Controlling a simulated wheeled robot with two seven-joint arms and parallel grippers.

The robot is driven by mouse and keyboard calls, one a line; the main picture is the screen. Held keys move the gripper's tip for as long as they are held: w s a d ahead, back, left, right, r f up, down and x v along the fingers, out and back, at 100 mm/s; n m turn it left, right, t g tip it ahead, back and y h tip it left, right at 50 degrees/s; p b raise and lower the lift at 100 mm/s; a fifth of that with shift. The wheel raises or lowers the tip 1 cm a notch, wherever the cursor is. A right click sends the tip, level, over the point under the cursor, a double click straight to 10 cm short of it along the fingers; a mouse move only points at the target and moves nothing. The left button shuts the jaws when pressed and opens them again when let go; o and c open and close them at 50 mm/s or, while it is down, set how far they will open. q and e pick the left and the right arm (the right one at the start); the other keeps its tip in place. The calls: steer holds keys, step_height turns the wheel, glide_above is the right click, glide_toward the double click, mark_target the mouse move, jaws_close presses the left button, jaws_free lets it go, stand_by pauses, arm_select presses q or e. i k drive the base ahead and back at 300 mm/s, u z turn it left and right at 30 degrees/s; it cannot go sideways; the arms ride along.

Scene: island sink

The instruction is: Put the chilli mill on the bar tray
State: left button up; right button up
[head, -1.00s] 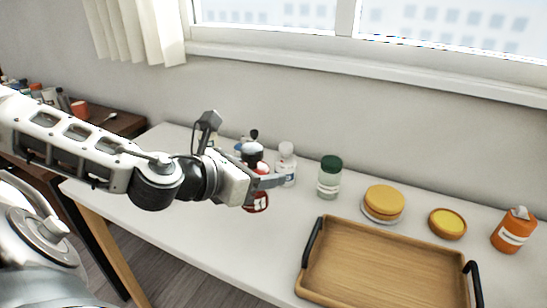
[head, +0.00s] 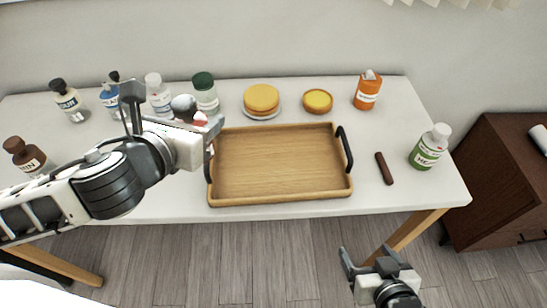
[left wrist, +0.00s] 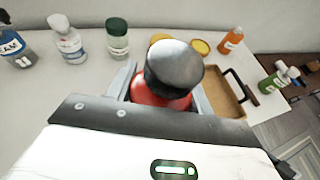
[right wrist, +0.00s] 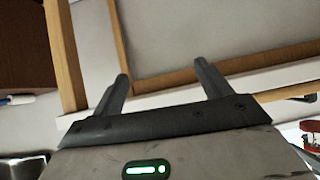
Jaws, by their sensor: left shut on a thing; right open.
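The chilli mill, red with a dark grey rounded cap (head: 183,104), is held in my left gripper (head: 208,133). In the left wrist view the mill (left wrist: 174,68) stands between the two fingers, its cap toward the camera; its lower part is hidden. The bar tray (head: 280,198), a wooden rectangle with black handles, lies empty on the white table. My left gripper and the mill are by the tray's left end; the height above the table is unclear. My right gripper (head: 367,255) is open and empty in front of the table, and shows in its wrist view (right wrist: 161,72).
Behind the tray stand a green-capped jar (head: 205,92), yellow stacked rounds (head: 261,99), a yellow bowl (head: 317,101) and an orange bottle (head: 367,92). Right of it are a brown bar (head: 384,168) and a green bottle (head: 430,148). Several bottles stand at the left.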

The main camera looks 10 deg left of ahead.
mark_target(252, 175)
steer(key=u, duration=0.1)
steer(key=k, duration=0.95)
steer(key=z, duration=1.15)
steer(key=i, duration=1)
steer(key=u, duration=1.05)
